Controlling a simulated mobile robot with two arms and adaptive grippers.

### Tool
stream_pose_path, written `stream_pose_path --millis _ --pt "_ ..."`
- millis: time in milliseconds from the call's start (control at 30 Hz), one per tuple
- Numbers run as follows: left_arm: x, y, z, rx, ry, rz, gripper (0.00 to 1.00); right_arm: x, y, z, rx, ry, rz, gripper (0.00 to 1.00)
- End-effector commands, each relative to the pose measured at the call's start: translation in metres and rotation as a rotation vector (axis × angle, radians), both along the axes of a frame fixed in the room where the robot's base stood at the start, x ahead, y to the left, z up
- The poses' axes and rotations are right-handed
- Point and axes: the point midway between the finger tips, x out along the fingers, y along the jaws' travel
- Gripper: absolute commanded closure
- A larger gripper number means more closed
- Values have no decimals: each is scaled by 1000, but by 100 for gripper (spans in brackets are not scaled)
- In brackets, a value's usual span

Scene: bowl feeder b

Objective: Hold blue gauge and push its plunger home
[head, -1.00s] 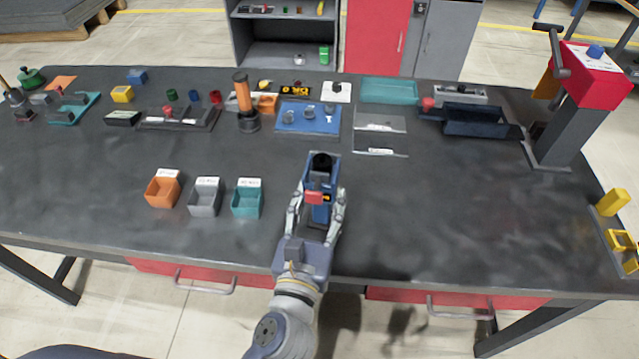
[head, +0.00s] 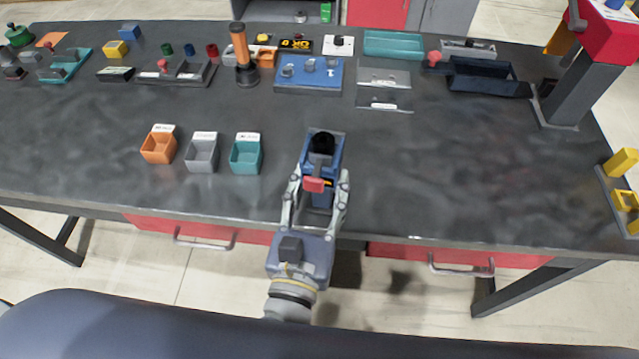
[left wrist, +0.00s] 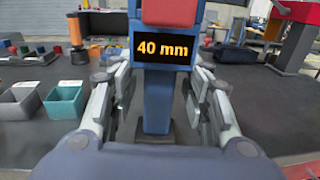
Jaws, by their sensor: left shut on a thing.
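The blue gauge (head: 321,199) is upright between the two fingers of my left gripper (head: 320,182), which is shut on it near the table's front edge. I cannot make out the plunger's travel or whether the gauge touches the table. My right gripper is not in view.
Orange (head: 158,148), grey (head: 202,156) and teal (head: 246,156) bins stand left of the gauge. A red-headed press (head: 572,95) stands at the right. The tabletop right of the gauge is clear.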

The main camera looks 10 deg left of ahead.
Motion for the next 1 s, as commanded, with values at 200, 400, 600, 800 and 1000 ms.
stream_pose_path --millis 200,400,600,800,1000 --pt "11 0 4 0 -4 -1 90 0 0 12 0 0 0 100" --pt "21 2 4 -1 -5 -1 90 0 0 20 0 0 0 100" --pt "31 3 4 0 -4 -1 90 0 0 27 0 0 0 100" --pt "41 3 4 -1 -5 -1 90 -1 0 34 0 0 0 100" --pt "51 5 4 -1 -4 0 90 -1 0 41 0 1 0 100"
